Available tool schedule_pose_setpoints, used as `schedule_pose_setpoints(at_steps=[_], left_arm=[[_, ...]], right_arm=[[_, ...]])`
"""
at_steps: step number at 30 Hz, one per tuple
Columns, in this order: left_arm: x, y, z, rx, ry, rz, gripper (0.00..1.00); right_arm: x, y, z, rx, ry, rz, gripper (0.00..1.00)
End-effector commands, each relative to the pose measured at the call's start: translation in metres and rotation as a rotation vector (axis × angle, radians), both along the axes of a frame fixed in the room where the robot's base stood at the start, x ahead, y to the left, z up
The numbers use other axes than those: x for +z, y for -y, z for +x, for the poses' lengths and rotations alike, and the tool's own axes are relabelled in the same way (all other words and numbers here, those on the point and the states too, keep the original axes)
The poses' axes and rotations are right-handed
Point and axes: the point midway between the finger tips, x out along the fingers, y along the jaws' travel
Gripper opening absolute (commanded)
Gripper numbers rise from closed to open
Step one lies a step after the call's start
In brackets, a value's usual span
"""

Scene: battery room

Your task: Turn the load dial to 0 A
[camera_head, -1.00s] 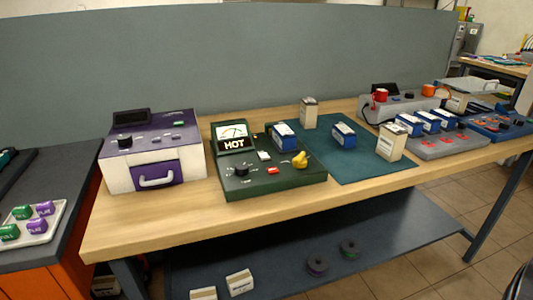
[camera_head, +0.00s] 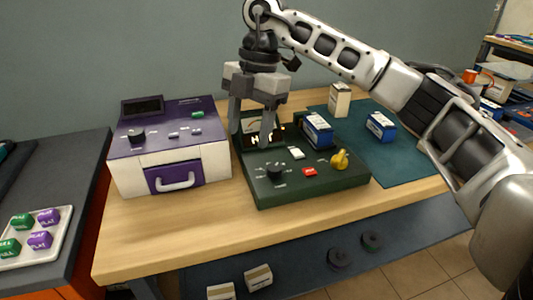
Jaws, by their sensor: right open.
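The load dial (camera_head: 275,171) is a black knob with white markings around it, on the front left of the green tester (camera_head: 325,186). The direction of its pointer is too small to read. My right gripper (camera_head: 250,137) points down with its jaws apart, above and behind the dial, and touches nothing that I can make out. A blue-and-white battery (camera_head: 317,131) sits on the tester's back part. My left gripper is not in view.
A purple-and-white box with a black knob (camera_head: 170,148) stands left of the tester. The tester also has a yellow knob (camera_head: 339,159) and a red button (camera_head: 309,172). Another battery (camera_head: 381,126) and a pale box (camera_head: 340,99) stand on the teal mat. Bare wood lies in front.

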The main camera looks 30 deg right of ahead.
Motion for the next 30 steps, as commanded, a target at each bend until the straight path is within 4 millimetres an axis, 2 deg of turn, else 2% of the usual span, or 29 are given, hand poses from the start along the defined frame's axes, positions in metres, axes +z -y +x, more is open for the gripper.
schedule_pose_setpoints(at_steps=[1, 3, 6, 8, 14, 24, 30], left_arm=[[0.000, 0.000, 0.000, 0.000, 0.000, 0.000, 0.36], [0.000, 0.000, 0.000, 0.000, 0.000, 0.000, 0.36], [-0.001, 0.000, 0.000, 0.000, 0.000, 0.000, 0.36], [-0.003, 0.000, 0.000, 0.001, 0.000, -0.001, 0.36], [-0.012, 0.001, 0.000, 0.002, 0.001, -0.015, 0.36], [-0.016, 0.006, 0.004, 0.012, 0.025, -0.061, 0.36], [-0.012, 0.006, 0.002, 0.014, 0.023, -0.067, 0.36]], right_arm=[[0.017, 0.023, 0.002, -0.080, 0.011, -0.079, 0.56], [0.031, 0.045, 0.002, -0.166, 0.010, -0.155, 0.56], [0.039, 0.061, 0.000, -0.232, 0.007, -0.212, 0.56], [0.036, 0.065, -0.001, -0.245, 0.006, -0.224, 0.56], [0.002, 0.064, -0.001, -0.243, 0.001, -0.222, 0.56], [-0.072, 0.063, -0.002, -0.241, 0.003, -0.219, 0.56], [-0.100, 0.064, -0.001, -0.242, 0.005, -0.222, 0.56]])
